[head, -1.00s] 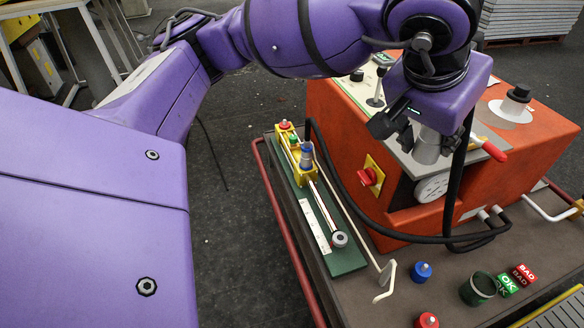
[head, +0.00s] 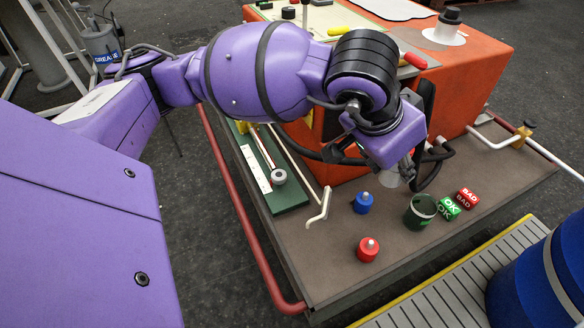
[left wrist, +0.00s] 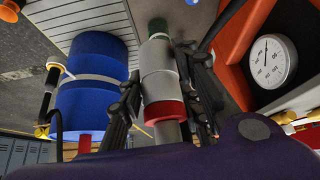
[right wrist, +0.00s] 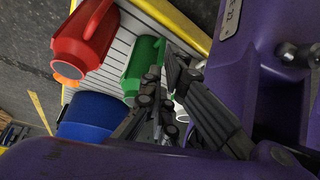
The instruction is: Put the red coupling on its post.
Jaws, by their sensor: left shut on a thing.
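My left gripper (head: 398,172) is shut on a pale cylinder (head: 390,179) above the grey bench top, short of the green cup. In the left wrist view the fingers (left wrist: 158,85) flank this grey and white cylinder (left wrist: 158,88), which has a red band (left wrist: 163,112) near the palm.
A blue part (head: 363,203), a dark green cup (head: 420,211) and OK/BAD blocks (head: 450,207) stand on the bench. A green board (head: 290,197) lies left, with a white hook (head: 320,208) beside it. The orange machine (head: 460,80) rises behind.

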